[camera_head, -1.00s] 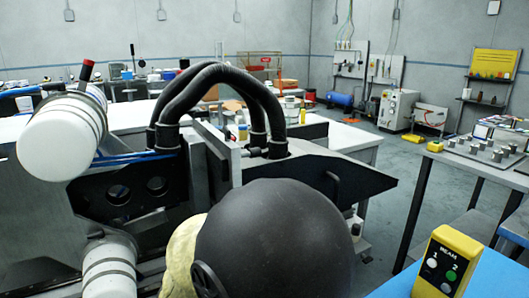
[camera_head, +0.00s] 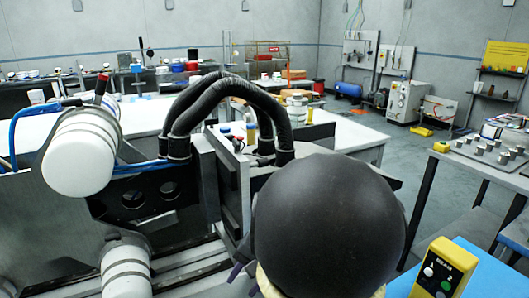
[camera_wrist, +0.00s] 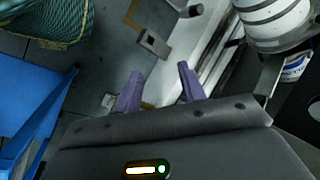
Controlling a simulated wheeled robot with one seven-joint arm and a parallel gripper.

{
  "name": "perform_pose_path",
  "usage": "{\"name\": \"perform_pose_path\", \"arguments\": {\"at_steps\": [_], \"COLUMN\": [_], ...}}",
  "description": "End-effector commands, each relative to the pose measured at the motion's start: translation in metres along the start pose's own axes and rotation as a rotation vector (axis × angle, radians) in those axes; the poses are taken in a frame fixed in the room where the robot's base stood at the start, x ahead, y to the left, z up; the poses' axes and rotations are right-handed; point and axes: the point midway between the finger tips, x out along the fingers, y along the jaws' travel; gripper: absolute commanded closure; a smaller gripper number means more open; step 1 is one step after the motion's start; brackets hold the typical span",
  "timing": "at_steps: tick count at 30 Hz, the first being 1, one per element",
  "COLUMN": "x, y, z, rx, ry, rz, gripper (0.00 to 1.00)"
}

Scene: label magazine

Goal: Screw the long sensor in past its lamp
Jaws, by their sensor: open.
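I cannot pick out the long sensor for certain in either view. A yellow box (camera_head: 444,272) marked BEAM stands at the lower right of the head view. It has two numbered round lamps or buttons; number 1 looks pale and number 2 (camera_head: 446,285) green. My gripper (camera_wrist: 158,76) shows its two purple fingers in the wrist view, open, with nothing between them. Beyond the fingers is a small grey block (camera_wrist: 152,42), apart from them.
A dark machine frame carries a large white roll (camera_head: 82,152), a lower white roll (camera_head: 125,266) and thick black hoses (camera_head: 203,103). A red-tipped rod (camera_head: 102,85) stands by the upper roll.

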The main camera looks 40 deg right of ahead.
Motion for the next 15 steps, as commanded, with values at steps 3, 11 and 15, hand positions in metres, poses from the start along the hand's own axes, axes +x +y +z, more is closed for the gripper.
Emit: {"name": "perform_pose_path", "arguments": {"at_steps": [3,11,15], "x": [-0.056,-0.189,-0.26], "y": [-0.006,-0.005,0.004], "z": [-0.018,-0.051,-0.057], "rx": [0.138,0.295,0.305], "ry": [0.038,0.204,0.325], "rz": [-0.173,-0.576,-0.756], "gripper": [0.59,0.59,0.59]}}
